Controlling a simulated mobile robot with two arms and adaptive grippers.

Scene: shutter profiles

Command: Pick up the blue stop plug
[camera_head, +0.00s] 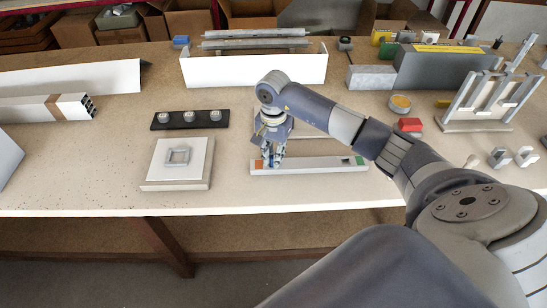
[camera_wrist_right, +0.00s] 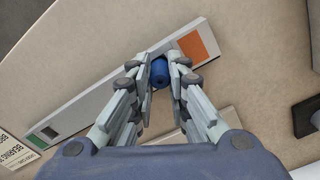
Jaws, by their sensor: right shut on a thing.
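The blue stop plug (camera_wrist_right: 159,72) sits between the fingertips of my right gripper (camera_wrist_right: 160,82) in the right wrist view, with a finger on each side. The gripper is shut on it. In the head view my right gripper (camera_head: 271,160) points down over the left part of a long pale bar (camera_head: 310,166), near its orange patch; the plug is mostly hidden by the fingers there. The bar also shows in the right wrist view (camera_wrist_right: 100,98), with an orange end and a green end. I cannot tell whether the plug touches the bar. My left gripper is not in view.
A white block with a square ring (camera_head: 176,182) lies left of the bar. A black strip with several grey knobs (camera_head: 190,119) is behind it. A white channel (camera_head: 255,70) stands behind the gripper. A red block (camera_head: 410,125) and a grey frame stand are at right. The table's front edge is close.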

